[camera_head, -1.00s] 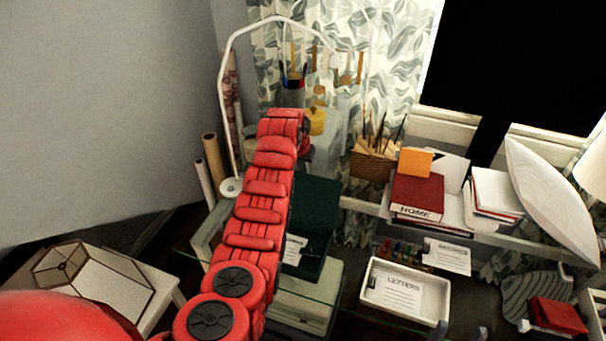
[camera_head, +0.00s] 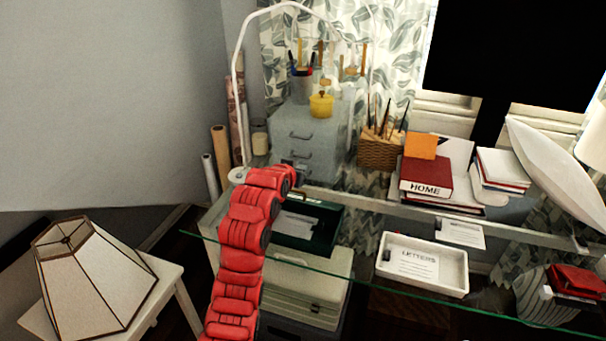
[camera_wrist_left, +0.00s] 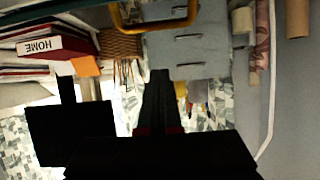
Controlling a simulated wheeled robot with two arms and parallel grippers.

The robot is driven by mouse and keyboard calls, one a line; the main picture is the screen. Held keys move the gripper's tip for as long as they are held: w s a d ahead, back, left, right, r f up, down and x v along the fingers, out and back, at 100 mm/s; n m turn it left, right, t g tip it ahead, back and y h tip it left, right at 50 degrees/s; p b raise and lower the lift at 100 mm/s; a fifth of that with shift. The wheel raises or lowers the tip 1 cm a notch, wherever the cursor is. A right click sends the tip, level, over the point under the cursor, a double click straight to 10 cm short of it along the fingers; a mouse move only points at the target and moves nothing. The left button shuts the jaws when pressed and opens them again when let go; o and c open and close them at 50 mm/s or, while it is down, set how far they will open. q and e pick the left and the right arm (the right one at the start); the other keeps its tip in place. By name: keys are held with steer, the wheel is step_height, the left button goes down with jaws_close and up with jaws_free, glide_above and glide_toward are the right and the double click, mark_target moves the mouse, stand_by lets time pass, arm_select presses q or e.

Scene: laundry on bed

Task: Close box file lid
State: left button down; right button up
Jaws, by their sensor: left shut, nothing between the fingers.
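The box file is a dark green box (camera_head: 322,238) on the glass desk, just right of my left arm in the head view. Its inside shows, with pale paper in it, so it looks open. My arm covers its left part, and I cannot make out where the lid lies. My left arm reaches past the box's left side toward the grey drawer unit. My left gripper (camera_wrist_left: 160,85) is shut and empty in the wrist view, pointing toward the grey drawers; its fingertips are hard to make out in the head view. The wrist view does not clearly show the box.
The grey drawer unit (camera_head: 305,140) stands behind the box. A white letters tray (camera_head: 455,270), a wicker pen holder (camera_head: 378,152) and a red HOME book (camera_head: 425,178) stand to the right. A lampshade (camera_head: 95,280) is at left. A pale case (camera_head: 310,290) shows under the glass.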

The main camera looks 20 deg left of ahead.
mark_target(293, 200)
arm_select(q)
steer(key=s+f+t+b, duration=0.2)
steer(key=s+b, duration=0.1)
steer(key=s+f+t+b, duration=0.2)
steer(key=f+b, duration=0.1)
steer(key=b, duration=0.1)
steer(key=shift+s+a+f+t, duration=0.15)
steer(key=shift+s+f+t, duration=0.15)
steer(key=shift+s+f, duration=0.1)
steer(key=s+f+t+b, duration=0.1)
steer(key=f+b, duration=0.1)
steer(key=b, duration=0.1)
steer(key=s+f+t+b, duration=0.1)
steer(key=t+b, duration=0.1)
steer(key=b, duration=0.1)
steer(key=s+f+t+b, duration=0.1)
steer(key=f+b, duration=0.1)
steer(key=b, duration=0.1)
steer(key=shift+s+f+t+h, duration=0.25)
steer(key=shift+f+t+h, duration=0.05)
steer(key=shift+f+t, duration=0.1)
steer(key=shift+s+f+t+b, duration=0.15)
steer(key=shift+f+t+b, duration=0.1)
steer(key=shift+t+b, duration=0.05)
steer(key=shift+s+a+f+b, duration=0.1)
steer(key=shift+s+f+b, duration=0.1)
steer(key=shift+f+b, duration=0.5)
